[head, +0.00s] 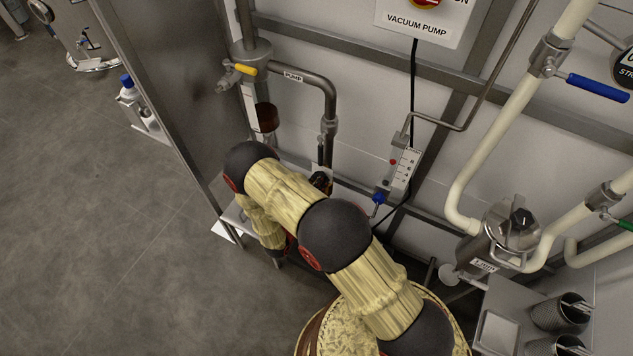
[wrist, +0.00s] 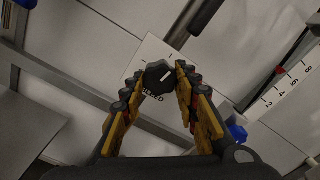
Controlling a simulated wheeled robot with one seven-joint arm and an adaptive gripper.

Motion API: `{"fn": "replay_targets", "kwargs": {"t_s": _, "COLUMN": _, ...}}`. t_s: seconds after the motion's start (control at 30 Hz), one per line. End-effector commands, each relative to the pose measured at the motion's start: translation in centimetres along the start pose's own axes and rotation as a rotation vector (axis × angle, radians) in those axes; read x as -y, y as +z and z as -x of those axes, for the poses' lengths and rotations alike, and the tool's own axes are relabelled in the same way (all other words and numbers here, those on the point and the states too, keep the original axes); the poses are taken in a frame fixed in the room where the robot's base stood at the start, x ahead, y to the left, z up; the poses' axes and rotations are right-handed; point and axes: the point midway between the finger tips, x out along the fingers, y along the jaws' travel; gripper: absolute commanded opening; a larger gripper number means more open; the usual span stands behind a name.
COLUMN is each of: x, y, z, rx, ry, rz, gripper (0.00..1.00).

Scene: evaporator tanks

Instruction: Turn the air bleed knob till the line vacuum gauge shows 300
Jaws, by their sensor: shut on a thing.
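In the wrist view the black air bleed knob (wrist: 158,77) sits on a white plate (wrist: 150,52) whose lettering is partly covered; "BLEED" is partly readable. A pale mark on the knob's face points up and right. My gripper (wrist: 159,74) has its two yellow and black fingers on either side of the knob, shut on it.
A flow meter (head: 401,168) with a red float and blue knob (head: 378,199) is close by on the wall; its scale (wrist: 281,88) shows right of my gripper. A pump pipe (head: 308,79) with a yellow-handled valve (head: 245,69) and a steel panel (head: 160,100) stand left. Open floor lies further left.

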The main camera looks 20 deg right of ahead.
Motion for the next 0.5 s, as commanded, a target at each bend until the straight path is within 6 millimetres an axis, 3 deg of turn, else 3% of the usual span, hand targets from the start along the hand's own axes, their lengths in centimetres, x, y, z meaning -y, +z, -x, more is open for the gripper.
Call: {"fn": "replay_targets", "kwargs": {"t_s": 0.5, "x": -0.19, "y": -0.04, "z": 0.02, "rx": -0.001, "ry": 0.002, "rz": -0.475, "gripper": 0.05}}
